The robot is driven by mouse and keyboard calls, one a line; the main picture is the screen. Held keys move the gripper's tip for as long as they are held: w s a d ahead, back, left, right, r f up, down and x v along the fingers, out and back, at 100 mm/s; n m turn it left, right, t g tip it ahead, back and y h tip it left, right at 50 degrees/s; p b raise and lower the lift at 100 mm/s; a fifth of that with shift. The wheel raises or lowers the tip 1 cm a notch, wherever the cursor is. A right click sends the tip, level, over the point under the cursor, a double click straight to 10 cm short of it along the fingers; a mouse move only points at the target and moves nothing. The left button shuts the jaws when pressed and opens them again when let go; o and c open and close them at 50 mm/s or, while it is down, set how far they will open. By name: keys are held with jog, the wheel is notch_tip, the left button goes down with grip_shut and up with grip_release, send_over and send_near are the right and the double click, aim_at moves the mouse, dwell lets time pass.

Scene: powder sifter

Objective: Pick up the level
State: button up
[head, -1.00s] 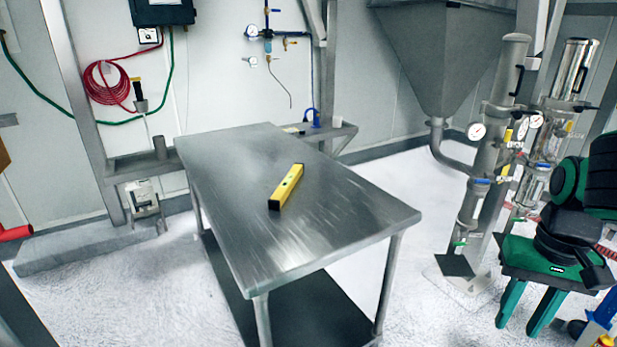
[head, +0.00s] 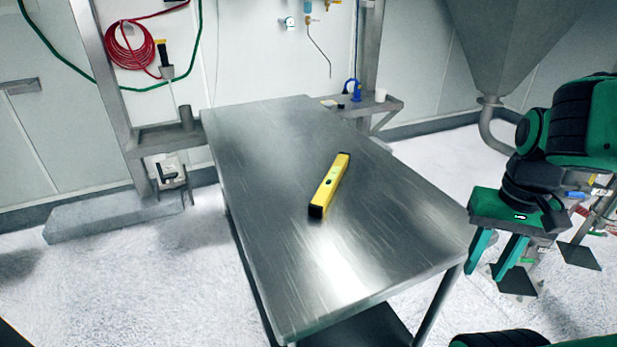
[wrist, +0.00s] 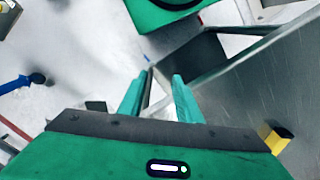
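The yellow level (head: 331,184) lies flat on the steel table (head: 245,155), near the middle of its top, with its dark end toward the front. One end of the level also shows at the lower right of the wrist view (wrist: 275,137). My green gripper (head: 490,265) hangs to the right of the table, apart from it and from the level. Its two fingers point down with a gap between them. In the wrist view the fingers (wrist: 160,97) are apart with nothing between them.
The rest of the tabletop is bare. Behind it, a wall ledge (head: 385,106) holds a white cup (head: 380,95) and a blue item (head: 353,90). A hopper (head: 515,45) hangs at the back right. The table's right edge lies between my gripper and the level.

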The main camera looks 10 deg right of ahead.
jog(key=shift+w, duration=0.3)
jog(key=shift+o, duration=0.6)
